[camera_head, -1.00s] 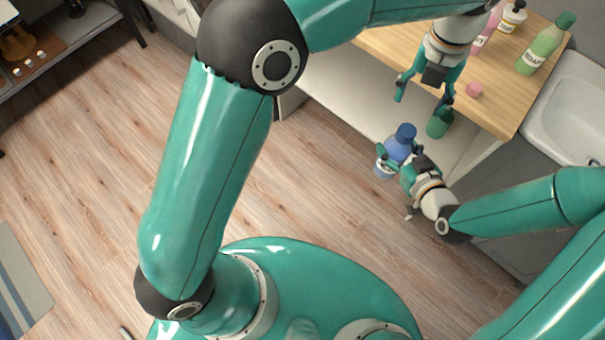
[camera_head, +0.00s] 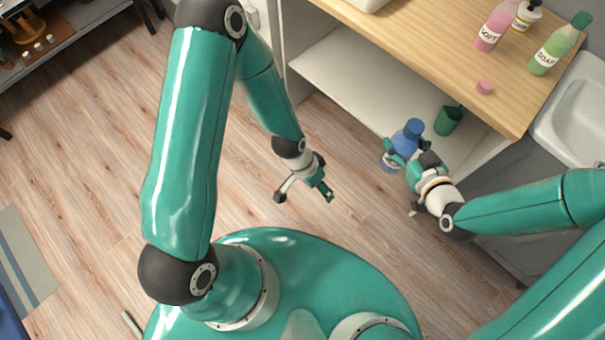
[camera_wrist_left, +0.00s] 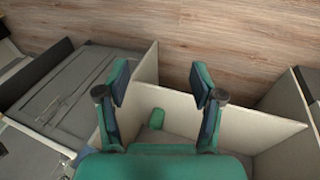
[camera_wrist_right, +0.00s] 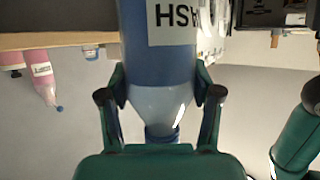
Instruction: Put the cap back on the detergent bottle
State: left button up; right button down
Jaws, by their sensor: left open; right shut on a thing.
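The blue bottle (camera_head: 409,142) is held in front of the open cabinet, with a blue cap (camera_head: 413,126) showing at its top. My right gripper (camera_head: 405,152) is shut around it. In the right wrist view the bottle (camera_wrist_right: 158,70) fills the middle, its label upside down, with the blue neck end (camera_wrist_right: 161,134) low between the fingers; how firmly the cap sits is unclear. My left gripper (camera_head: 304,196) is open and empty over the floor, left of the bottle. It also shows open in the left wrist view (camera_wrist_left: 160,82).
A pink cap (camera_head: 485,88) lies on the wooden worktop (camera_head: 430,55). A pink bottle (camera_head: 494,28), a green bottle (camera_head: 557,48) and a white bottle (camera_head: 527,14) stand farther back, near the sink (camera_head: 575,115). A dark green container (camera_head: 449,120) stands in the cabinet.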

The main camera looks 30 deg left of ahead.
aim_at(420, 122)
pick_arm(q)
jog(key=s+n, duration=0.1)
jog(key=n, duration=0.1)
jog(key=s+a+n, duration=0.1)
jog(key=s+n, duration=0.1)
jog(key=s+a+f+n, duration=0.1)
jog(key=s+n, duration=0.1)
jog(key=shift+s+a, duration=0.1)
jog(key=shift+s, duration=0.1)
pick_arm(e)
jog(key=shift+w+r, duration=0.1)
jog(key=shift+w+t, duration=0.25)
jog(key=shift+t, duration=0.05)
jog(key=w+d+r+m+t+h, duration=0.2)
jog(key=w+r+m+h, duration=0.1)
jog(key=m+h, duration=0.5)
jog(key=shift+w+d+r+t+h, duration=0.3)
jog(key=shift+w+t, duration=0.1)
jog(key=shift+w, duration=0.4)
